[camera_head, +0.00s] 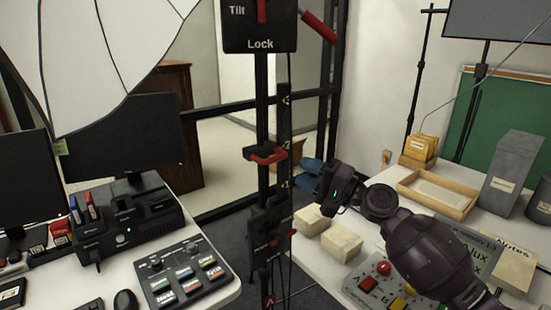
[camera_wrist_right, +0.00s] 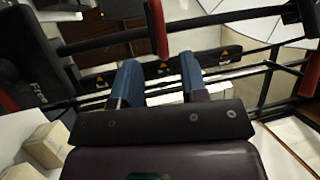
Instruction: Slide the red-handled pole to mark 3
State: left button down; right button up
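The black upright pole (camera_head: 262,110) stands in the middle of the head view. A red handle (camera_head: 268,157) sits on a black slider on it; in the right wrist view the red handle (camera_wrist_right: 157,28) lies ahead, between the lines of my fingers. A dark scale strip (camera_head: 285,120) with small yellow marks runs beside the pole; its numbers are too small to read. My right gripper (camera_head: 311,173), with blue fingers, is just right of and slightly below the handle, apart from it. Its fingers (camera_wrist_right: 158,82) are spread and empty. My left gripper is not in view.
A "Tilt/Lock" head (camera_head: 260,25) with a red lever tops the pole, and a black box (camera_head: 270,230) is lower down. The left desk holds monitors and a control panel (camera_head: 187,272). The right table holds cartons (camera_head: 342,241), a wooden tray (camera_head: 437,193) and a button panel.

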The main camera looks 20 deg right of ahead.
aim_at(278, 158)
jog(key=x, duration=0.7)
jog(key=shift+r+p, duration=0.15)
jog(key=shift+p, duration=0.25)
jog(key=shift+w+a, duration=0.35)
jog(key=shift+w, duration=0.1)
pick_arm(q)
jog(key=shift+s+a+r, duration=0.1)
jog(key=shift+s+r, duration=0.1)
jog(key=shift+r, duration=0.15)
pick_arm(e)
jog(key=shift+w+a, duration=0.1)
